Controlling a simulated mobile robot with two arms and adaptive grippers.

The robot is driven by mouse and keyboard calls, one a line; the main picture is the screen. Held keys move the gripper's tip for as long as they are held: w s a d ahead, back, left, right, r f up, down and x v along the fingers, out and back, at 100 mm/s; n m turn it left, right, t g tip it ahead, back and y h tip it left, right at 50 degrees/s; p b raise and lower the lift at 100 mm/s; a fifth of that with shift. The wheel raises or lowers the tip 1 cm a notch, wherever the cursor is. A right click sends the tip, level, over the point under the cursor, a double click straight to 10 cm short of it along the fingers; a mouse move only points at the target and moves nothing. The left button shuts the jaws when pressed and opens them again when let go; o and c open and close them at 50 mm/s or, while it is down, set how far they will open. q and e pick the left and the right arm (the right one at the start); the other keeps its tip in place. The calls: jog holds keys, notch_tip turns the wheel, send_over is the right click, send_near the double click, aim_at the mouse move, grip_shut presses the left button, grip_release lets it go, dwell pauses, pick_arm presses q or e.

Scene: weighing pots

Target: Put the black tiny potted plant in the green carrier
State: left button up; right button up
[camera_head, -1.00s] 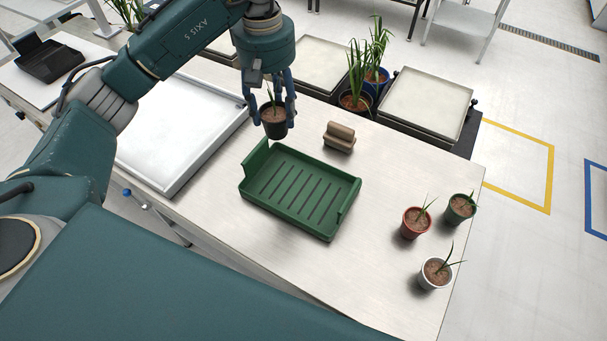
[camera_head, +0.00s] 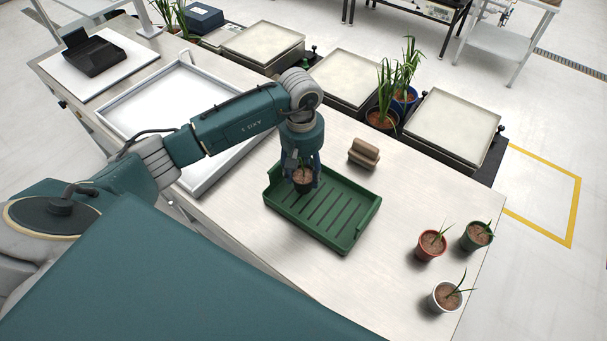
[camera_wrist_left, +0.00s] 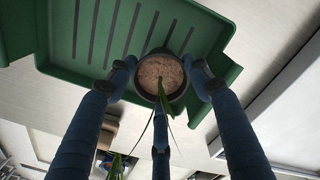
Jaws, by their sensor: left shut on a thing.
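The black tiny potted plant (camera_head: 303,184) is held in my left gripper (camera_head: 302,178), which is shut on its pot. The pot is over the left part of the green carrier (camera_head: 335,232); I cannot tell whether it touches the carrier floor. In the left wrist view the fingers (camera_wrist_left: 160,90) close around the dark pot, with brown soil (camera_wrist_left: 160,72) and thin green leaves showing, and the slotted carrier (camera_wrist_left: 100,58) lies behind it. The right gripper is not in view.
A brown block (camera_head: 364,154) lies behind the carrier. Red (camera_head: 431,246), green (camera_head: 477,236) and white (camera_head: 446,296) potted plants stand at the right of the table. A white tray (camera_head: 150,105) lies at left. Larger plants (camera_head: 383,115) and scale plates (camera_head: 455,125) line the back.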

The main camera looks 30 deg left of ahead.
pick_arm(q)
notch_tip(320, 180, down, 2)
jog(key=shift+f, duration=0.1)
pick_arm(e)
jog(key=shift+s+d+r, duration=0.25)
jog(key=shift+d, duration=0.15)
pick_arm(q)
jog(key=shift+f, duration=0.2)
jog(key=o, duration=1.2)
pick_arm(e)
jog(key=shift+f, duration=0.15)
pick_arm(q)
jog(key=shift+r, duration=0.15)
